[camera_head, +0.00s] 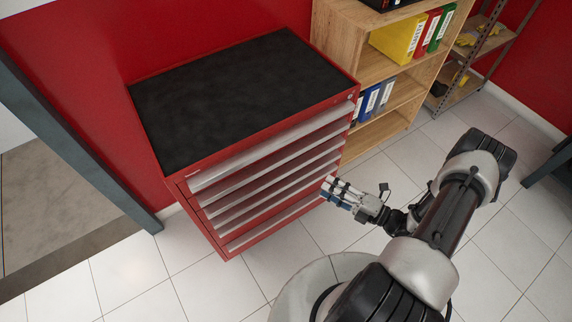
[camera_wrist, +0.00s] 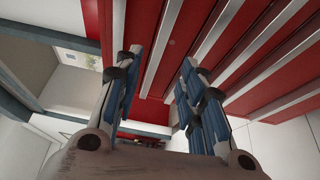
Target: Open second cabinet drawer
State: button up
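The red cabinet (camera_head: 183,190) with a black top (camera_head: 240,97) stands against the red wall. Its front has several drawers with long silver handle strips, and all look shut. The second drawer from the top (camera_head: 275,170) shows its silver strip in the head view. My gripper (camera_head: 330,190) is in front of the cabinet near the right end of the lower drawers.
A wooden shelf (camera_head: 370,65) with binders stands right of the cabinet. A metal rack (camera_head: 470,60) with yellow items is farther right. A grey-blue frame post (camera_head: 75,150) stands left. The tiled floor (camera_head: 130,275) in front is clear.

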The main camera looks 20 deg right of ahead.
jog(key=b, duration=0.2)
send_near(282, 163)
jog(key=shift+m+t+h, duration=0.3)
jog(key=shift+m, duration=0.1)
jog(key=x, duration=0.8)
jog(key=shift+w+a, duration=0.15)
jog(key=shift+a, duration=0.15)
jog(key=shift+c, duration=0.4)
grip_shut()
jog(key=shift+f, duration=0.1)
